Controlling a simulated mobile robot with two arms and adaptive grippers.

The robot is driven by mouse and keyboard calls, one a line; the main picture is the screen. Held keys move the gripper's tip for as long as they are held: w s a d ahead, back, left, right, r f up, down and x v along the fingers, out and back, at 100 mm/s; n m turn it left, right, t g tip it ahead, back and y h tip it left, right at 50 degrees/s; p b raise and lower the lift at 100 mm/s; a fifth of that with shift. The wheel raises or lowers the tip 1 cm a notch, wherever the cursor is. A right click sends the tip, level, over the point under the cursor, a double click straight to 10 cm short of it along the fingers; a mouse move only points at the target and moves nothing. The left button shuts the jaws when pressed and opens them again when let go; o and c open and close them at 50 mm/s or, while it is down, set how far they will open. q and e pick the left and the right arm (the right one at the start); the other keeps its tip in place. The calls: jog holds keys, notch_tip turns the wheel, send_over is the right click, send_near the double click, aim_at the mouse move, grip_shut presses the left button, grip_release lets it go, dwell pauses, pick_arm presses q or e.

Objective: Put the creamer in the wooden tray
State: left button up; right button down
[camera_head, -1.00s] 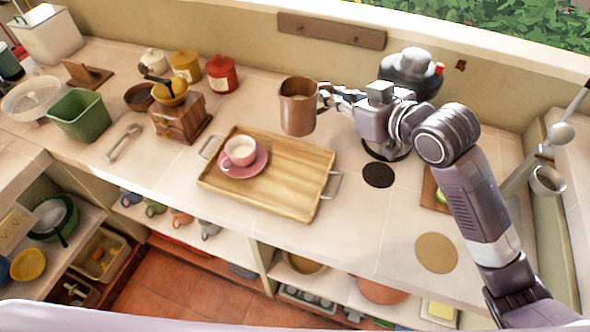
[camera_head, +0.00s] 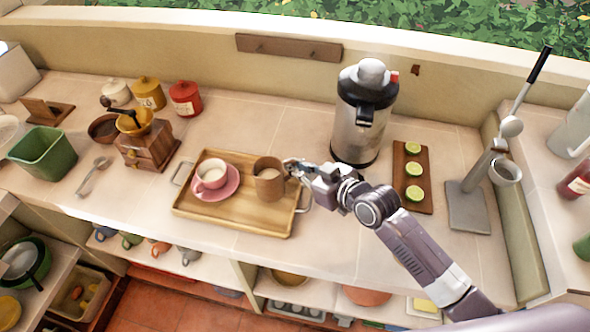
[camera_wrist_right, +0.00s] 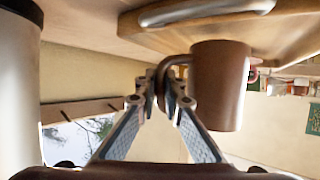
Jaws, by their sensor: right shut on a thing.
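The creamer (camera_head: 268,184), a brown cup-like pitcher with a handle, is upright over the right part of the wooden tray (camera_head: 235,222). It looks to be at the tray surface, but I cannot tell whether it rests there. My right gripper (camera_head: 291,168) is shut on the creamer's handle, at its right side. The right wrist view is upside down and shows the fingers (camera_wrist_right: 161,98) at the handle, with the creamer (camera_wrist_right: 220,85) beside them and the tray (camera_wrist_right: 160,42) at the top. My left gripper is not in view.
A pink cup (camera_head: 212,174) on a pink saucer (camera_head: 215,190) stands on the tray's left part. A steel dispenser (camera_head: 360,125) stands behind my right gripper. A board with lime slices (camera_head: 412,176) lies further right. A coffee grinder (camera_head: 145,150) stands left of the tray.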

jog(key=shift+w+f, duration=0.1)
jog(key=shift+f, duration=0.85)
jog(key=shift+f, duration=0.2)
jog(key=c, duration=2.1)
grip_release()
